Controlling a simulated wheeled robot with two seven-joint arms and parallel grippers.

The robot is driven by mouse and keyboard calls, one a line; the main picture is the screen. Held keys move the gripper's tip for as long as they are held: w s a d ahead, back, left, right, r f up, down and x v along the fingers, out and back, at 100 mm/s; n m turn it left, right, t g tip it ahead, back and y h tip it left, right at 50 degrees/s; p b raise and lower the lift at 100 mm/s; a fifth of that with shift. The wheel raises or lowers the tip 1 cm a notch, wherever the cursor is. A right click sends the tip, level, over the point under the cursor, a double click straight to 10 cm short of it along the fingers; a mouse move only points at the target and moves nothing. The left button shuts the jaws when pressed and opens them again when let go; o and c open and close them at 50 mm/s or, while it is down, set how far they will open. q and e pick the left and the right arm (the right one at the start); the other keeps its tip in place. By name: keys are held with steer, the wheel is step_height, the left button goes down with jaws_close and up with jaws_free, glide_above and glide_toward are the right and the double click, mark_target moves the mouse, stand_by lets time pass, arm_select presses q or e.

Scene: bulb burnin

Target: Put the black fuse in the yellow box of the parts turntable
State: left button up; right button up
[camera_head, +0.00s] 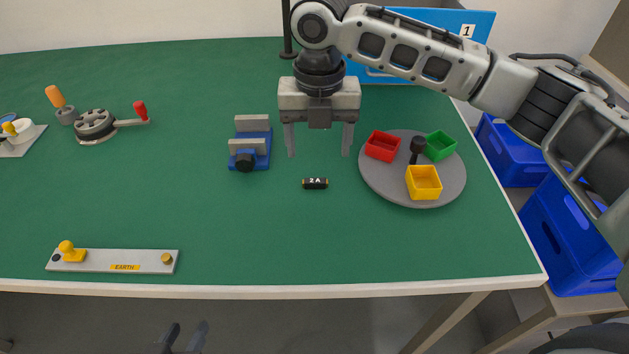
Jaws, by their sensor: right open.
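The black fuse (315,183), marked 2A with gold-coloured ends, lies on the green table near the middle. My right gripper (319,153) points down with its fingers spread and empty, and in the picture it is just above the fuse. The fuse is not between the fingers. The grey round parts turntable (384,186) is right of the fuse, with a dark knob (417,146) in its middle. Its yellow box (424,183) is at the front and looks empty. My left gripper (185,336) shows only its fingertips, apart, below the table's front edge.
The turntable also carries a red box (382,146) and a green box (440,146). A blue vise (249,147) stands left of my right gripper. An earth bar (118,261) lies at the front left. A red-handled crank (97,125) is further back.

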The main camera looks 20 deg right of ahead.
mark_target(315, 181)
steer(key=f, duration=0.8)
steer(key=shift+w+a+f, duration=0.1)
steer(key=shift+a+f, duration=0.1)
steer(key=shift+a, duration=0.05)
steer(key=c, duration=1.1)
steer(key=shift+r, duration=0.1)
steer(key=shift+c, duration=0.2)
steer(key=shift+r, duration=0.45)
step_height(315, 181, up, 2)
steer(key=shift+r, duration=0.25)
steer(key=s+a+r+p, duration=0.1)
steer(key=s+a+r, duration=0.2)
steer(key=s+r, duration=0.85)
steer(key=w+d+f+m, duration=0.1)
steer(key=d+f+m, duration=0.3)
steer(key=m, duration=1.2)
steer(key=w+d+f+m, duration=0.2)
steer(key=d+f+m, duration=0.2)
steer(key=m, duration=1.2)
steer(key=shift+w+m, duration=0.15)
steer(key=shift+m, duration=0.25)
